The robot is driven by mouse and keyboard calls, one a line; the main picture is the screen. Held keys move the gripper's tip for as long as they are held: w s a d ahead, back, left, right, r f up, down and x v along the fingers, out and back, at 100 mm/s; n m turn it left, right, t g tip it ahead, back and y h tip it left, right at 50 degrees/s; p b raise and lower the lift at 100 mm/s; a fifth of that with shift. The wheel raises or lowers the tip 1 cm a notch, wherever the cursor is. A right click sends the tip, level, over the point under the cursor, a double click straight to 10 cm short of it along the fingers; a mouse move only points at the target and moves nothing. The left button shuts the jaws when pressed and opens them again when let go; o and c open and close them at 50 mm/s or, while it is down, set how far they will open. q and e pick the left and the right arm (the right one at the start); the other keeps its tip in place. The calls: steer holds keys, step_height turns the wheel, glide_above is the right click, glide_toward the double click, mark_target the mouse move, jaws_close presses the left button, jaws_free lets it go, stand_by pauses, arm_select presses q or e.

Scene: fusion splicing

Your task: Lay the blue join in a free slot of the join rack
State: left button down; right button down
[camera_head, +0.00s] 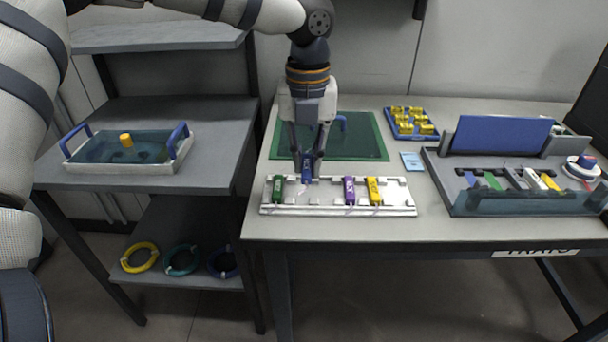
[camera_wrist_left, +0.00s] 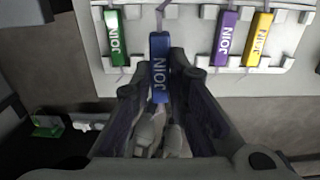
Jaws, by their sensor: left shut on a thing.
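The blue join (camera_head: 307,169) is held upright between the fingertips of my left gripper (camera_head: 308,160). The gripper is shut on it, and the join (camera_wrist_left: 160,62) also shows in the left wrist view with its label facing the camera. The white join rack (camera_head: 325,201) lies on the table under the gripper. It holds a green join (camera_head: 278,189) at the left, and a purple join (camera_head: 349,189) and a yellow join (camera_head: 374,190) to the right. The blue join is over the gap between green and purple. Whether it touches the rack is unclear. My right gripper is not in view.
A green mat (camera_head: 365,145) lies behind the rack. A blue tray of yellow parts (camera_head: 412,136) and a grey splicing station (camera_head: 500,204) stand to the right. A shelf at the left bears a tray with blue handles (camera_head: 120,167). Coiled cables (camera_head: 181,260) lie lower down.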

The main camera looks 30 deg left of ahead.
arm_select(q)
glide_above(302, 193)
step_height(302, 193, down, 4)
steer(key=shift+f, duration=0.4)
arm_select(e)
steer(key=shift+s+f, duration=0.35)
arm_select(q)
steer(key=shift+f, duration=0.55)
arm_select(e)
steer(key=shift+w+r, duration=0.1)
arm_select(q)
steer(key=c, duration=1.6)
jaws_free()
